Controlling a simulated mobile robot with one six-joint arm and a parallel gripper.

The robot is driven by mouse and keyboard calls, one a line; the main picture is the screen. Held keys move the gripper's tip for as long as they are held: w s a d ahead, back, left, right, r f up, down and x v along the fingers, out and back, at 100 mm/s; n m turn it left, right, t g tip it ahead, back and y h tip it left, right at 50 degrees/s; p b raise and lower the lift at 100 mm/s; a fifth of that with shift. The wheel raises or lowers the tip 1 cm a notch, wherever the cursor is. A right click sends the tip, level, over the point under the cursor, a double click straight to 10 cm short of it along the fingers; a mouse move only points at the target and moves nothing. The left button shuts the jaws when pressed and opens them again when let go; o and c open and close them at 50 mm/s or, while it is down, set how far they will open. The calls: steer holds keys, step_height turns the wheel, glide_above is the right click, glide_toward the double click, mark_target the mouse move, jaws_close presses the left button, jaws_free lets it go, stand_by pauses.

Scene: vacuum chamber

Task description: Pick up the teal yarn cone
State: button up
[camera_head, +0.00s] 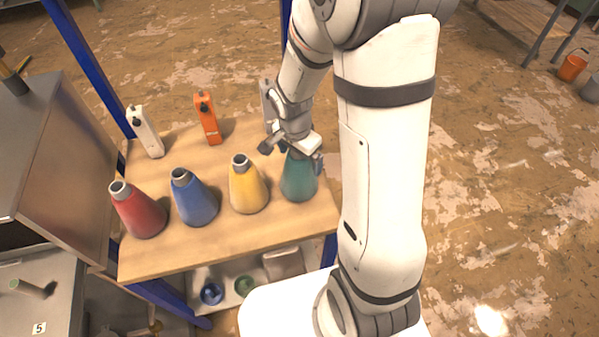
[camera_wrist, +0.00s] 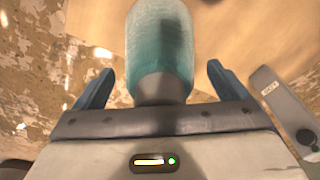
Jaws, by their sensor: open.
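The teal yarn cone (camera_head: 298,180) stands upright at the right end of the wooden table top, last in a row of cones. My gripper (camera_head: 293,148) is at the cone's top, which it partly hides in the head view. In the wrist view the teal cone (camera_wrist: 160,45) lies between the two spread fingers of my gripper (camera_wrist: 152,90), its grey neck closest to the palm. There is a gap on each side between cone and fingers, so my gripper is open and holds nothing.
A yellow cone (camera_head: 247,188), a blue cone (camera_head: 194,200) and a red cone (camera_head: 139,212) stand to the left. Behind are an orange container (camera_head: 207,120), a white one (camera_head: 146,133) and a grey one (camera_head: 267,100). Blue posts (camera_head: 88,65) frame the table (camera_head: 235,233).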

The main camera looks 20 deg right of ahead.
steer(key=shift+c, duration=0.2)
steer(key=c, duration=1.7)
steer(key=shift+r, duration=0.1)
